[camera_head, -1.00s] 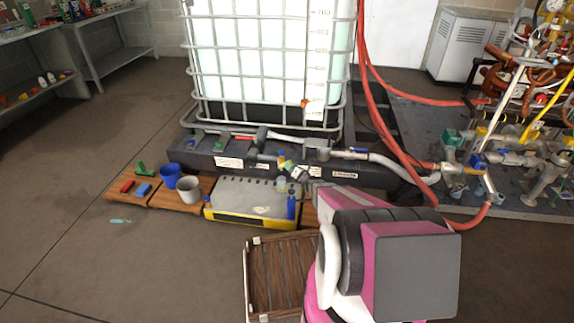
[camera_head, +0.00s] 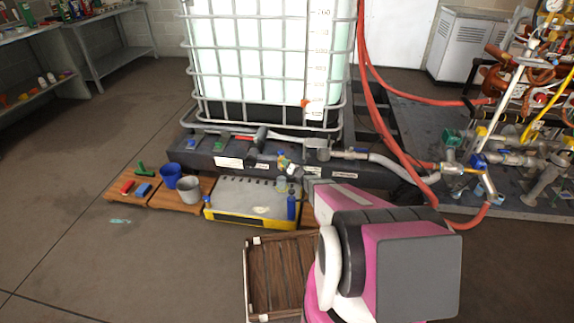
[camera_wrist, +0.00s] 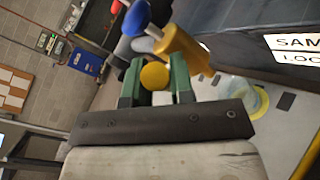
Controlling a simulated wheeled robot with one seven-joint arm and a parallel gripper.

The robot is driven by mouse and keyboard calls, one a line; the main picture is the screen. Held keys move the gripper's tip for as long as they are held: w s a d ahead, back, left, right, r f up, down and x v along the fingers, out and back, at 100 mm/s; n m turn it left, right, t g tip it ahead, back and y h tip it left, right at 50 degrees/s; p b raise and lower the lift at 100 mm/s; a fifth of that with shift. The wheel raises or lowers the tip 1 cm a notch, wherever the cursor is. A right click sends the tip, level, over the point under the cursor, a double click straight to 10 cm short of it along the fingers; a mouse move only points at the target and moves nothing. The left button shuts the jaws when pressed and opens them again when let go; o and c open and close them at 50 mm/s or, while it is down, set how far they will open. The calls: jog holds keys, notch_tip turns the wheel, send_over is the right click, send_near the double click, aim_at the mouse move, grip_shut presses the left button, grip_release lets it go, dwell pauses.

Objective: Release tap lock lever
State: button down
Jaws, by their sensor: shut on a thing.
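In the wrist view, the green fingers of my gripper (camera_wrist: 156,82) are shut on a round yellow end piece (camera_wrist: 155,75), which I take to be the tap lock lever. Just beyond it is a tilted yellow cylinder (camera_wrist: 183,50), with a blue rounded handle (camera_wrist: 136,18) to its upper left. How these parts join is partly hidden. In the head view, the small tap (camera_head: 282,160) is at the front of the black tank base, and my gripper (camera_head: 294,170) reaches it from the lower right. The fingers are too small there to make out.
A yellow-edged tray (camera_head: 235,219) with a grey top lies below the tap, with a blue bottle (camera_head: 292,208) at its right. A grey bucket (camera_head: 188,190) and a blue bucket (camera_head: 171,176) stand left. A wooden crate (camera_head: 252,280) is in front. Red hoses (camera_head: 385,130) hang right.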

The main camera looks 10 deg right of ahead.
jog(key=shift+r, duration=0.1)
jog(key=shift+w+a+r+n+g+h, duration=0.1)
jog(key=shift+a+r+n+g+h, duration=0.25)
jog(key=shift+n+g, duration=0.2)
jog(key=shift+a+r+n+g+h, duration=0.25)
jog(key=shift+n+g+h, duration=0.1)
jog(key=shift+n+g, duration=0.2)
jog(key=shift+w+a+r+n+g+h, duration=0.15)
jog(key=shift+a+n+g+h, duration=0.15)
jog(key=shift+n+g+h, duration=0.2)
jog(key=shift+w+a+n+g+h, duration=0.1)
jog(key=shift+a+n+g+h, duration=0.25)
jog(key=shift+h, duration=0.25)
jog(key=c, duration=1)
grip_release()
jog(key=v, duration=1)
jog(key=shift+s+r, duration=0.25)
jog(key=shift+s, duration=0.1)
jog(key=shift+d, duration=0.15)
